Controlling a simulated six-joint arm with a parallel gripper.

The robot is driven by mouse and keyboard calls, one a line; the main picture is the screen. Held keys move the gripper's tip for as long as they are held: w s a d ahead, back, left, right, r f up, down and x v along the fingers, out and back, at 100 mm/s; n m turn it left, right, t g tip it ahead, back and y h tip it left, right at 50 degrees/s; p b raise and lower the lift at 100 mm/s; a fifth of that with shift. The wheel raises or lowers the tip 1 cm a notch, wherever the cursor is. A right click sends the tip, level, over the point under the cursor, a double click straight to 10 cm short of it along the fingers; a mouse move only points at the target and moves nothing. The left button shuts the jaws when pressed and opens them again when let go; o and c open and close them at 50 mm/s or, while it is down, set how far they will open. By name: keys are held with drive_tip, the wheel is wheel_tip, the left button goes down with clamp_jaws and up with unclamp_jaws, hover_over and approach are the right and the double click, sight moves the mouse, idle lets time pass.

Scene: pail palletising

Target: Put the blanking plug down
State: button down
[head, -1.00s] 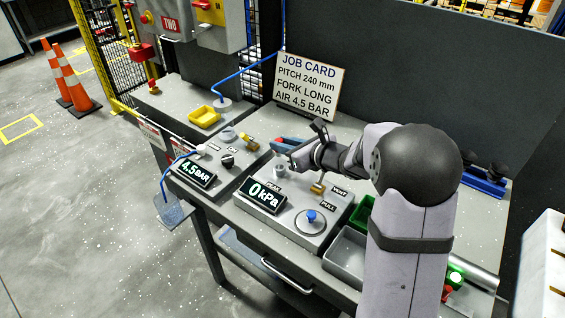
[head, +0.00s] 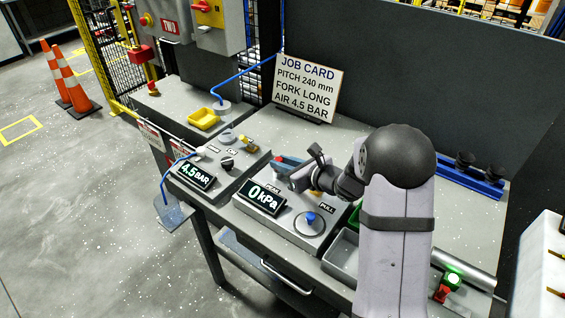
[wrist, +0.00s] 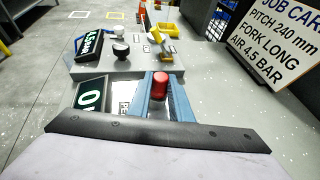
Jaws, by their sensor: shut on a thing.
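My gripper (wrist: 160,100) has blue-grey fingers closed around a red cylindrical piece, which I take to be the blanking plug (wrist: 160,84). Its rounded red end shows between the fingers in the wrist view. In the head view my gripper (head: 284,163) is low over the back of the grey panel with the 0 kPa display (head: 262,197), just behind that display. I cannot tell whether the plug touches any surface.
A second panel with a 4.5 BAR display (head: 197,175), a black knob (head: 227,163) and a yellow-handled valve (head: 248,143) stands to the left. The job card (head: 308,88) stands behind. A blue knob (head: 310,217) sits at the front.

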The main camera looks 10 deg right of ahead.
drive_tip(key=shift+f+b, duration=0.2)
drive_tip(key=shift+b, duration=0.1)
drive_tip(key=c, duration=1.6)
unclamp_jaws()
drive_tip(key=shift+r, duration=0.15)
drive_tip(key=shift+r+p, duration=0.1)
drive_tip(key=shift+p, duration=0.25)
drive_tip(key=b+v, duration=0.3)
drive_tip(key=v, duration=0.9)
drive_tip(key=shift+d, duration=0.1)
